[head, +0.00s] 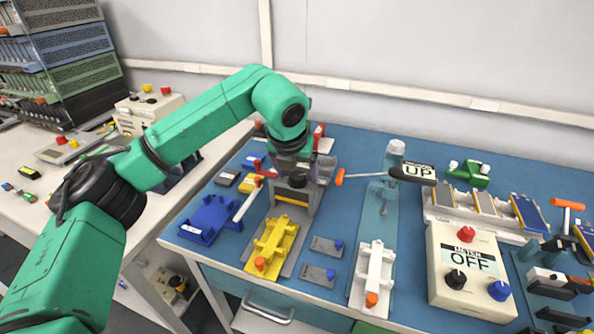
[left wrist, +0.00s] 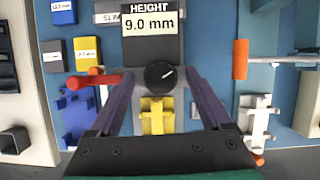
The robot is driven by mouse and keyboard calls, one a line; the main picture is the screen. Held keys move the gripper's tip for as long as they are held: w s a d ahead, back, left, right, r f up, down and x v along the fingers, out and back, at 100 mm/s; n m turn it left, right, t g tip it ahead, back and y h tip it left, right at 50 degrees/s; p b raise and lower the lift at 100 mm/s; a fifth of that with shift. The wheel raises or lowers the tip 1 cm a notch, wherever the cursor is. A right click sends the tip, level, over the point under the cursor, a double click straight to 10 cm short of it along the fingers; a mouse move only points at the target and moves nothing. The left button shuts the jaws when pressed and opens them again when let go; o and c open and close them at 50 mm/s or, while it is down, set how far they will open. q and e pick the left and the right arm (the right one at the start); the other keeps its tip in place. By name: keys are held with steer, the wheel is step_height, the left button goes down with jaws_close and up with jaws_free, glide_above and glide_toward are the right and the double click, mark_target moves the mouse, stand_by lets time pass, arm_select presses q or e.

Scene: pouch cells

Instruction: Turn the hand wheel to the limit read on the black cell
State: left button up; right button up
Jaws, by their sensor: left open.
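The hand wheel, a round black knob (left wrist: 160,75) with a white mark pointing up and right, shows in the left wrist view. Above it a display (left wrist: 150,24) reads HEIGHT 9.0 mm. My left gripper (left wrist: 155,80) is open, its two fingers on either side of the wheel with gaps visible; it also shows in the head view (head: 295,163), where it largely covers the wheel. The black cell (left wrist: 53,56) lies left of the wheel beside a yellow cell (left wrist: 87,51); it also shows in the head view (head: 227,179). Its label is too small to read. My right gripper is out of view.
A blue tray (head: 210,218) and a yellow cradle (head: 273,243) stand in front. A red-ended lever (left wrist: 95,80) lies close to the left finger.

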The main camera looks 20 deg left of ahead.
arm_select(q)
steer(key=shift+c, duration=0.4)
jaws_close()
steer(key=shift+m, duration=0.3)
steer(key=shift+m+h, duration=0.5)
steer(key=shift+m, duration=0.3)
steer(key=m+h, duration=0.1)
steer(key=m, duration=0.1)
steer(key=shift+a+r+m, duration=0.1)
steer(key=shift+m, duration=0.2)
steer(key=m+g+h+p, duration=0.1)
steer(key=m, duration=0.2)
steer(key=shift+w+r, duration=0.1)
steer(key=shift+a+m+g+h+p, duration=0.1)
steer(key=shift+m+g+h+p, duration=0.25)
steer(key=shift+m, duration=0.6)
steer(key=shift+m+g+h+p, duration=0.15)
steer(key=shift+m+p, duration=0.35)
steer(key=shift+m, duration=0.45)
steer(key=shift+w, duration=0.1)
